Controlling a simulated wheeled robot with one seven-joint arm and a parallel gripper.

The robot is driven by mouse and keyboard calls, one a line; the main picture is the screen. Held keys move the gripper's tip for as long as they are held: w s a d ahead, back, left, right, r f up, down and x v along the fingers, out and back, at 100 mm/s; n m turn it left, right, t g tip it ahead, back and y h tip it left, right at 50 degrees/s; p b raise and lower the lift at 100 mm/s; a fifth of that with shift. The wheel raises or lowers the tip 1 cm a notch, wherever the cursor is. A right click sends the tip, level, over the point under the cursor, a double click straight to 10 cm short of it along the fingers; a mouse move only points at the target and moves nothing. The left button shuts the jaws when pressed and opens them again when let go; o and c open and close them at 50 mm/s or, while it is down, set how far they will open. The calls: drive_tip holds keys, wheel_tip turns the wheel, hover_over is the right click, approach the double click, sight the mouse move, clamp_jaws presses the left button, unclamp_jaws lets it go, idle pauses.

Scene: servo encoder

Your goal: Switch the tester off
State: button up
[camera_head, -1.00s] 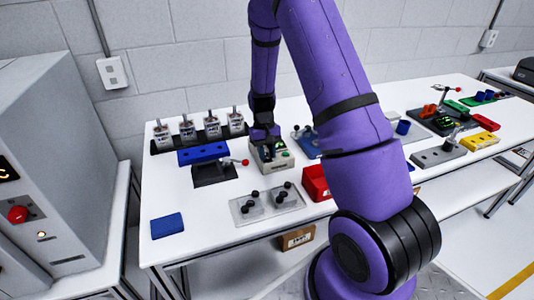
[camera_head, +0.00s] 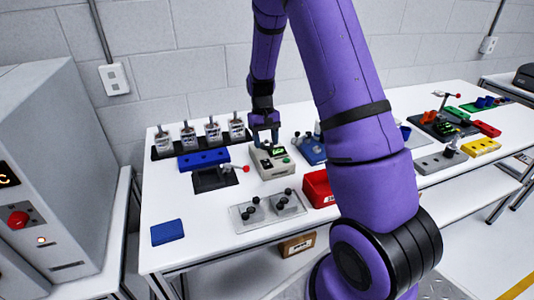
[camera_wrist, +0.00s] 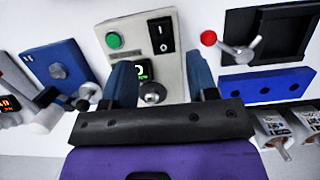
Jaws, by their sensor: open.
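The tester (camera_head: 270,168) is a beige box on the white table. Its green display (camera_head: 277,152) is lit. In the wrist view the tester (camera_wrist: 185,72) fills the upper middle, with a green round button (camera_wrist: 113,41) and a black rocker switch (camera_wrist: 161,35) marked with a line and a circle. I cannot tell which side of the rocker is pressed. My gripper (camera_head: 265,140) is above the rear of the tester, pointing down. In the wrist view my gripper (camera_wrist: 161,72) is open and empty, its fingers either side of the display and a round metal part (camera_wrist: 152,93).
A plate with black knobs (camera_head: 265,211) lies in front.

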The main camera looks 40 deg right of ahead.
drive_tip(key=shift+v, duration=2)
drive_tip(key=s+a+r+n+t, duration=0.15)
drive_tip(key=s+a+r, duration=0.35)
drive_tip(key=r, duration=0.5)
drive_tip(key=s+a+r+t, duration=0.25)
drive_tip(key=s+r, duration=0.35)
drive_tip(key=r, duration=0.3)
drive_tip(key=s+a+r+n+t, duration=0.1)
drive_tip(key=s+a+r+t, duration=0.1)
drive_tip(key=s, duration=0.7)
drive_tip(key=s+a+r+t, duration=0.2)
drive_tip(key=s+a+r, duration=0.2)
drive_tip(key=s, duration=0.5)
drive_tip(key=shift+n+h, duration=0.35)
drive_tip(key=shift+h, duration=0.05)
drive_tip(key=shift+a+r, duration=0.1)
drive_tip(key=shift+a, duration=0.05)
